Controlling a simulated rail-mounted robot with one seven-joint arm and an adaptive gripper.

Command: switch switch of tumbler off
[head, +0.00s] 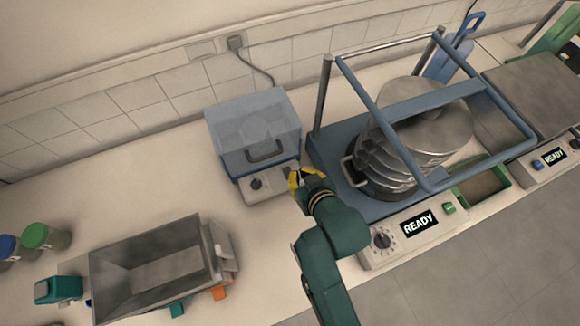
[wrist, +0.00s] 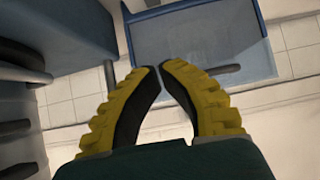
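The tumbler is a box with a clear blue-grey lid (head: 252,122), a dark front handle and a pale control panel with a dark knob (head: 257,184). A small grey part (head: 287,170) at the panel's right end may be the switch; it is partly hidden by my gripper, and its position cannot be read. My gripper (head: 296,178) is at the panel's right front corner; contact cannot be told. The wrist view shows its yellow fingers (wrist: 157,69) with tips nearly together and nothing visible between them. The tumbler's lid (wrist: 200,45) lies beyond the tips; no switch shows there.
A blue sieve shaker (head: 335,185) with stacked metal sieves stands close on the right; its frame also shows in the wrist view (wrist: 70,35). Its display reads READY. A grey metal basin (head: 155,262) is at the lower left. Bench between basin and tumbler is clear.

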